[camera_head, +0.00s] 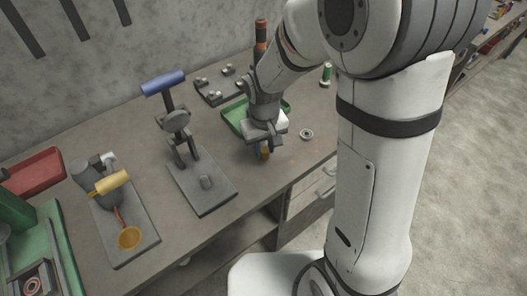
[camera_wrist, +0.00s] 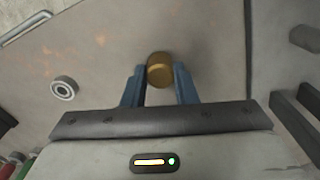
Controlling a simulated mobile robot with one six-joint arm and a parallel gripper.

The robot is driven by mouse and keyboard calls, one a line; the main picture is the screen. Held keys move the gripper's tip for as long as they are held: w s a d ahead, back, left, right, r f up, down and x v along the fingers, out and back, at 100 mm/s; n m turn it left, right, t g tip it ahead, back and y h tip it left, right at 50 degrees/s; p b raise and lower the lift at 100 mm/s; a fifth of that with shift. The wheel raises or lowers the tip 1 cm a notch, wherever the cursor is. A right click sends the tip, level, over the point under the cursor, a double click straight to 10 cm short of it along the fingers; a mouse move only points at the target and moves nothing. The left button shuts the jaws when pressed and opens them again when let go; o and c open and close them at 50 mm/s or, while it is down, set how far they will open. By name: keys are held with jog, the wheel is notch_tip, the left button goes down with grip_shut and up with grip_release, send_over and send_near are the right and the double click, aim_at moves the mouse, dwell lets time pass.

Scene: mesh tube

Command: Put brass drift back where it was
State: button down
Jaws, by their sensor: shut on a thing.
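The brass drift is a short round brass piece (camera_wrist: 160,70), seen end-on between the two blue fingers in the wrist view. My gripper (camera_wrist: 160,85) is shut on it. In the head view my gripper (camera_head: 264,147) points down over the bench's front part, and the drift (camera_head: 265,154) shows as a small yellowish bit at the fingertips. I cannot tell whether its lower end touches the bench. A green tray (camera_head: 232,116) lies just behind my gripper, partly hidden by it.
A bearing ring (camera_head: 306,134) lies right of my gripper; it also shows in the wrist view (camera_wrist: 64,88). A press with a blue handle (camera_head: 163,83) stands on a grey plate (camera_head: 218,192) to the left. A dark fixture tray (camera_head: 209,92) sits behind. Bare bench lies around the gripper.

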aim_at(264, 150)
jog(key=shift+s+f, duration=0.15)
jog(key=shift+f, duration=1.4)
jog(key=shift+f, duration=0.2)
jog(key=c, duration=1.1)
grip_release()
jog(key=shift+c, duration=0.2)
jog(key=shift+r, duration=0.2)
